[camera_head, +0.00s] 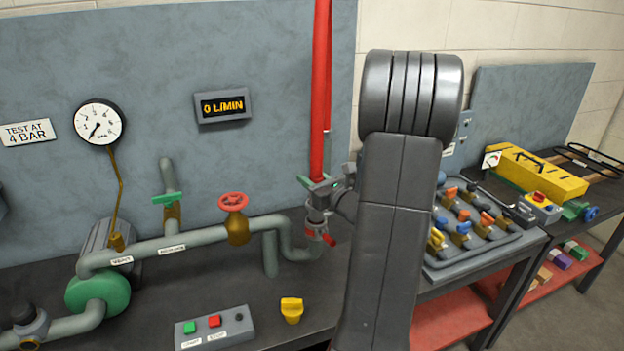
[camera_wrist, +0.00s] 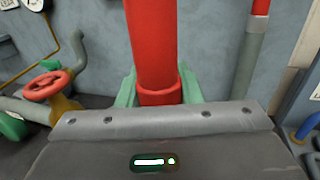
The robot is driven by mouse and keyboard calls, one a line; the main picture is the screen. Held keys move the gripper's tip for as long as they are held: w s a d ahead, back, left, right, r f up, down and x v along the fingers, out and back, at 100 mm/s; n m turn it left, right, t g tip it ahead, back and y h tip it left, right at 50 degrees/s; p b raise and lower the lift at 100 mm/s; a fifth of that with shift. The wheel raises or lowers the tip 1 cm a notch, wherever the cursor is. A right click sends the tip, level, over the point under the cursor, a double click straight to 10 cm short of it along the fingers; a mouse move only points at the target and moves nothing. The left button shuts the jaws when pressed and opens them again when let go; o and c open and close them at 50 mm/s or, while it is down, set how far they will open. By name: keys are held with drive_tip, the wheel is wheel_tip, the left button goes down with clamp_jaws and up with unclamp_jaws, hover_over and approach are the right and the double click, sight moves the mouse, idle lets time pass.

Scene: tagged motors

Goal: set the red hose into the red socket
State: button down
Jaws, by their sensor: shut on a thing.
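The red hose (camera_head: 318,95) runs upright from the top of the head view down into my gripper (camera_head: 322,186). The wrist view shows the hose (camera_wrist: 152,40) and its thicker red collar between the green fingertips of my gripper (camera_wrist: 160,92), which is shut on it. Just below my gripper, a grey fitting with a red ring (camera_head: 314,233), apparently the red socket, sits at the end of the bent grey pipe. The hose's lower end is hidden by my gripper, so I cannot tell whether it is inside the socket. My gripper body hides the socket in the wrist view.
A red valve wheel (camera_head: 233,202) and a green-handled valve (camera_head: 168,198) stand left on the pipework. A grey pipe with a red top (camera_wrist: 250,60) stands behind, right.

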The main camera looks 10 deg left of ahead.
drive_tip(key=shift+f+b, duration=2.05)
drive_tip(key=shift+f, duration=0.15)
drive_tip(key=c, duration=0.9)
unclamp_jaws()
drive_tip(key=b+v, duration=0.2)
drive_tip(key=v, duration=1.1)
drive_tip(key=shift+s+d, duration=0.25)
drive_tip(key=shift+d, duration=0.05)
drive_tip(key=p+x, duration=0.2)
drive_tip(key=x, duration=1.1)
drive_tip(key=shift+w+a, duration=0.25)
drive_tip(key=shift+a, duration=0.1)
drive_tip(key=shift+r, duration=0.1)
